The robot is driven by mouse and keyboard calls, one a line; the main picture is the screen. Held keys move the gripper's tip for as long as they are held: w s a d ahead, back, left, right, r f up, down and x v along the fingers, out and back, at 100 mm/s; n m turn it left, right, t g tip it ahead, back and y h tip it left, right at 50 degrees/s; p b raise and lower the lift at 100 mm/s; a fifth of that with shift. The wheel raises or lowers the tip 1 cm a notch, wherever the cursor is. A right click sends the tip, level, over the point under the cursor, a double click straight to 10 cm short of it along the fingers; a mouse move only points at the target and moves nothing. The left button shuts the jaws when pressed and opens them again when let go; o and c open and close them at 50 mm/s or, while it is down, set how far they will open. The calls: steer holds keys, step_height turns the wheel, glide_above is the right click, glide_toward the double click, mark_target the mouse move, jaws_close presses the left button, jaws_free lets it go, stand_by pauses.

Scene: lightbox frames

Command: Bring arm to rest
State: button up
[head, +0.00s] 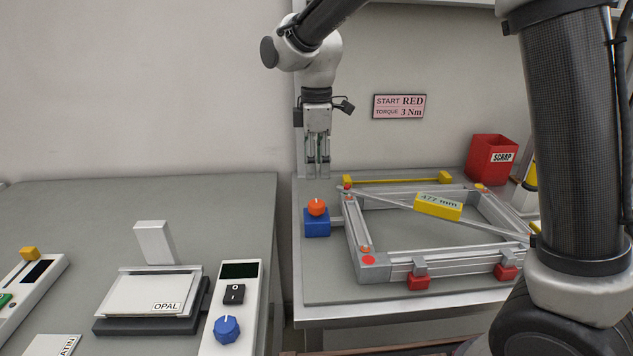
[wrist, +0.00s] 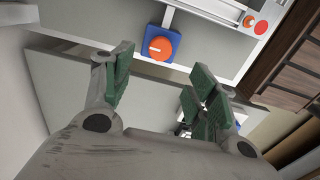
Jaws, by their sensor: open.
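My gripper (head: 318,165) hangs pointing down in the head view, above the back left part of the right-hand bench. In the wrist view my gripper (wrist: 160,88) shows two green-padded fingers standing apart with nothing between them. A blue block with an orange knob (head: 317,207) sits below it at the bench's left edge, apart from the fingers. The knob also shows in the wrist view (wrist: 160,48), beyond the fingertips. My arm comes in from the top of the head view, and my dark arm link covers the right side.
An aluminium frame (head: 355,235) with red clamps lies on the right bench (head: 320,290). A yellow gauge marked 477 mm (head: 438,206) lies across it. A red scrap bin (head: 490,160) stands behind. The left bench (head: 90,220) holds an OPAL plate (head: 145,293) and a blue-knob controller (head: 227,329).

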steer(key=shift+r, duration=0.65)
steer(key=s+d+r+m+t, duration=0.2)
steer(key=s+d+m, duration=0.7)
steer(key=s+d, duration=0.3)
steer(key=s+d+r+m+t, duration=0.2)
steer(key=s+d+m, duration=0.7)
steer(key=d, duration=1)
steer(key=s+r, duration=0.1)
steer(key=s, duration=0.2)
steer(key=shift+r, duration=0.2)
